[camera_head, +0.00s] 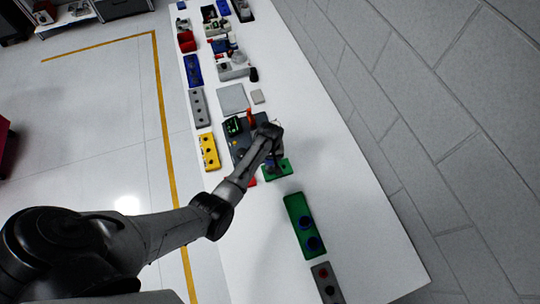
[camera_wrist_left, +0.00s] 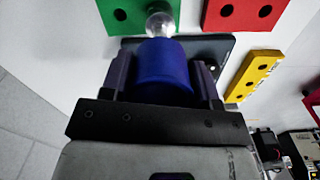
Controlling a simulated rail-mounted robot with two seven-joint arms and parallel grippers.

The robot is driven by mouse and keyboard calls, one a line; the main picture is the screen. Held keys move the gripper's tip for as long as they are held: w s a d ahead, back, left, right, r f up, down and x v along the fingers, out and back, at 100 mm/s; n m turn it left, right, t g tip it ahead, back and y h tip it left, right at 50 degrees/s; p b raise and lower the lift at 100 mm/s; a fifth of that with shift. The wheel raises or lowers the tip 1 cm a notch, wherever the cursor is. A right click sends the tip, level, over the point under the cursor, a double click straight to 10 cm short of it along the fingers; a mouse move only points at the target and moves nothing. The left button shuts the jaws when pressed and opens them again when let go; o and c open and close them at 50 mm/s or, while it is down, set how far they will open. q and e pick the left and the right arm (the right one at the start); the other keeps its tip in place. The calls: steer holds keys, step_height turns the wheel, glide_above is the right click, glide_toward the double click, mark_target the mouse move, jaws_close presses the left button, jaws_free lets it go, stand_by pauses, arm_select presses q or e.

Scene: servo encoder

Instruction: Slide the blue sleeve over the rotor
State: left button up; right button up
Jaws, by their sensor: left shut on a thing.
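In the left wrist view my left gripper (camera_wrist_left: 164,72) is shut on the blue sleeve (camera_wrist_left: 165,68), one finger on each side. A shiny, pale rounded piece (camera_wrist_left: 160,23) shows just past the sleeve's far end; it may be the rotor, but I cannot tell whether the sleeve is around it or only in front of it. A dark plate (camera_wrist_left: 210,46) lies beyond the sleeve. In the head view my left gripper (camera_head: 274,160) is over the small green block (camera_head: 281,172), and the arm hides most of what it holds. My right gripper is not in view.
On the white table (camera_head: 360,230), a longer green block (camera_head: 294,204) with blue rings and a grey block (camera_head: 327,286) lie nearer. A yellow block (camera_head: 208,151) and a dark fixture (camera_head: 236,146) lie left of the gripper. Several bins stand farther away. The table's right side is clear.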

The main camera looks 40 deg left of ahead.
arm_select(q)
steer(key=shift+f+b, duration=0.4)
steer(key=shift+f, duration=0.35)
steer(key=shift+f, duration=0.2)
steer(key=shift+f+b, duration=0.45)
steer(key=shift+f, duration=0.35)
steer(key=shift+f, duration=0.15)
steer(key=shift+f+b, duration=0.65)
steer(key=shift+f, duration=0.15)
stand_by(0.3)
